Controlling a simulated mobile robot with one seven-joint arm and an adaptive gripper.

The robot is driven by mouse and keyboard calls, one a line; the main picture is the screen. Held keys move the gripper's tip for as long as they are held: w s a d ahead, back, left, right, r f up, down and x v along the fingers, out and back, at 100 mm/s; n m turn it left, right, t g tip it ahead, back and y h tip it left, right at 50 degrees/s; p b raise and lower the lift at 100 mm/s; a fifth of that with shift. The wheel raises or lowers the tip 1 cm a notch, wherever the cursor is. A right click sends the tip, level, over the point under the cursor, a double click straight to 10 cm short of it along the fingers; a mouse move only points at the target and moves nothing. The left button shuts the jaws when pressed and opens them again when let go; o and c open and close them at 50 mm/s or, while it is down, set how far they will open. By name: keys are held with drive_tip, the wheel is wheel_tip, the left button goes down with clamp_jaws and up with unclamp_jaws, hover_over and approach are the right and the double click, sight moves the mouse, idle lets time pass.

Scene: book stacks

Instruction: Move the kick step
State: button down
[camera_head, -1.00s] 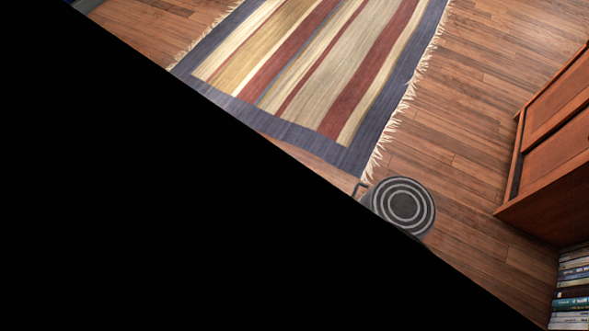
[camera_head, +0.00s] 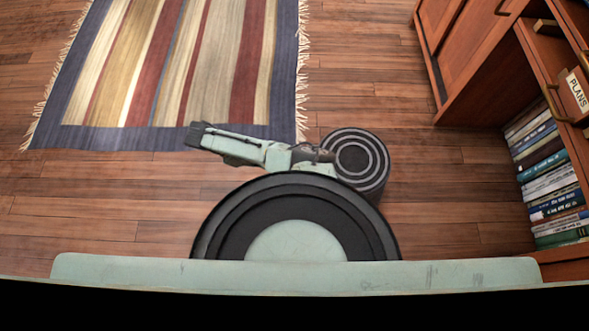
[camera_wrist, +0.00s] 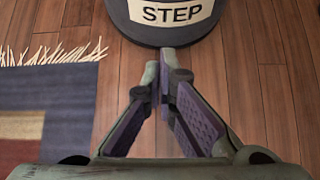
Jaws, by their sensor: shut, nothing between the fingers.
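The kick step is a dark round stool with pale rings on its top (camera_head: 360,158). It stands upright on the wood floor just off the rug's near right corner. In the wrist view its lower side with a white STEP label (camera_wrist: 172,12) shows at the top. My gripper (camera_head: 325,155) lies at the left side of the step, pointing right toward it. In the wrist view the gripper (camera_wrist: 166,62) is shut and empty, its tips at the step's lower edge. I cannot tell whether they touch it.
A striped rug with fringe (camera_head: 180,60) lies to the left of the step. A wooden cabinet (camera_head: 470,50) and a shelf of books (camera_head: 550,190) stand at the right. Bare floor (camera_head: 450,190) lies between step and shelf. My base fills the near middle.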

drive_tip(key=d+r+b+x, duration=0.2)
drive_tip(key=x, duration=1)
drive_tip(key=shift+s+b, duration=0.15)
drive_tip(key=shift+b, duration=0.15)
drive_tip(key=shift+d, duration=0.1)
